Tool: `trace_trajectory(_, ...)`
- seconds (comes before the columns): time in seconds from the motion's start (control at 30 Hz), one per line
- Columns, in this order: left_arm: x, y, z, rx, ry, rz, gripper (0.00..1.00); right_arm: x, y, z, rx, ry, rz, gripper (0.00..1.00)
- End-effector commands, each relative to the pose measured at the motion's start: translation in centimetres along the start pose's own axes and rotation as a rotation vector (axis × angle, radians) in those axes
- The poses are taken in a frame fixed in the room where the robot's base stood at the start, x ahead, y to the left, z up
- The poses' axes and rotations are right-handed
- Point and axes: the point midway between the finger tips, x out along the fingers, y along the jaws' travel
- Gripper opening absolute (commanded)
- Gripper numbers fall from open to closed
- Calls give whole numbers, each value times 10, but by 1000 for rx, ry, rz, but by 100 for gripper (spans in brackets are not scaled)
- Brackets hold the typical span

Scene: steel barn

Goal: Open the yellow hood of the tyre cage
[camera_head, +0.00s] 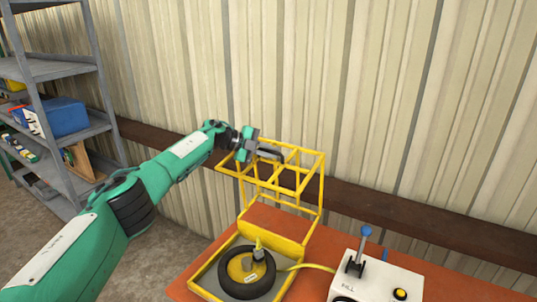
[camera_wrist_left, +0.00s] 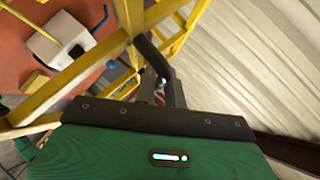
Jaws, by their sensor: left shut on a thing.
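The yellow hood (camera_head: 300,172), an open frame of bars, stands raised above the back of the tyre cage's base (camera_head: 205,280). A black tyre (camera_head: 230,287) with a yellow hub lies uncovered in that base. My left gripper (camera_head: 274,154) is at the upper part of the raised hood and is shut on its dark handle, partly hidden by the fingers. The left wrist view shows the gripper (camera_wrist_left: 161,88) close up at the dark handle (camera_wrist_left: 148,50), with yellow hood bars (camera_wrist_left: 75,70) beside it. My right gripper is not in view.
A white box (camera_head: 385,282) marked FILL, with a blue-knobbed lever (camera_head: 361,248), stands right of the cage on the orange table (camera_head: 290,222). A yellow hose (camera_head: 310,267) runs between them. The corrugated wall (camera_head: 400,110) is close behind. Grey shelves (camera_head: 60,70) stand at left.

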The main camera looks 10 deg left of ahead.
Motion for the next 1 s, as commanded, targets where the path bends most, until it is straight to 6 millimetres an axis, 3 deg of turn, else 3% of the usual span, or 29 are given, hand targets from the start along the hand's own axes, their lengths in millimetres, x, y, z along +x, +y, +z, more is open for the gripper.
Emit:
trace_trajectory(0.43, 1, 1, 0, -3, 1, 4, 0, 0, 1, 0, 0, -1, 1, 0)
trace_trajectory(0.47, 1, 1, 0, -3, 1, 4, 17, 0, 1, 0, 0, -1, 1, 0)
trace_trajectory(0.53, 1, 1, 0, -3, 1, 4, 30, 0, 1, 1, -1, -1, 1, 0)
trace_trajectory(0.57, 1, 1, 0, -3, 1, 4, 32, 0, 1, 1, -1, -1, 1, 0)
trace_trajectory(1.0, -6, 4, 2, -3, -1, 6, 32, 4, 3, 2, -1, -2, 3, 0)
